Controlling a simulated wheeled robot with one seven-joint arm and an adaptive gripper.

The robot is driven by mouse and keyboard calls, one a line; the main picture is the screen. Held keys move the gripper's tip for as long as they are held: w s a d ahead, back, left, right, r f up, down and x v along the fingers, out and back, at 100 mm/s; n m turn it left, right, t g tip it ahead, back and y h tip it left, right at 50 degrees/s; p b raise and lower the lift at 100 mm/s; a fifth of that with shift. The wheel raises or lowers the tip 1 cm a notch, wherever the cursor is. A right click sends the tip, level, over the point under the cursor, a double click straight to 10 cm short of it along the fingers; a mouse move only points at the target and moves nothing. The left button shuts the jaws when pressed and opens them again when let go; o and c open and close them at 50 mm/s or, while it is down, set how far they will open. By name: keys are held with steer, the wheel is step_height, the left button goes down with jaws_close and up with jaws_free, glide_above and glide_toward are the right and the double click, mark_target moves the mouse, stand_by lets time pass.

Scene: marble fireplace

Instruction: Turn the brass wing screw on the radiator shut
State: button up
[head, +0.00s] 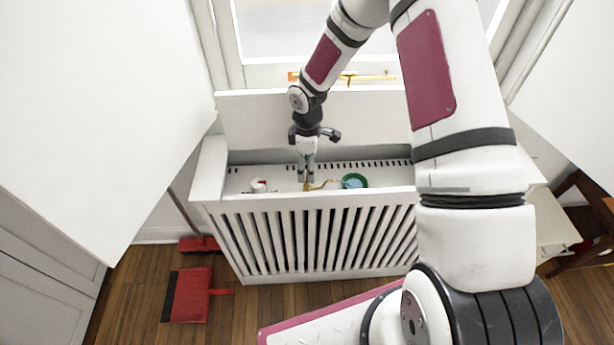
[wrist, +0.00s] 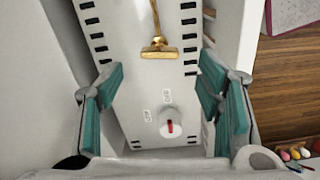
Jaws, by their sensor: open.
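The brass wing screw (wrist: 158,50) shows in the wrist view as a flat crossbar on a thin brass stem, on the white perforated radiator top. Its bar lies roughly across the picture. My gripper (head: 306,180) points down over the radiator top. In the wrist view my gripper (wrist: 160,70) is open, with teal pads to the left and right and nothing between them. The brass bar appears just beyond the tips, about midway between them. I cannot tell the exact height gap.
A white knob with a red mark (wrist: 172,125) stands nearer in the wrist view. A green bowl with something blue (head: 354,181) sits right of the screw. The slatted radiator cover (head: 318,198) has a raised front edge. A red dustpan (head: 188,295) lies on the floor.

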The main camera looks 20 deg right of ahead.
steer(key=shift+f, duration=2.75)
steer(key=shift+c, duration=0.6)
steer(key=c, duration=1)
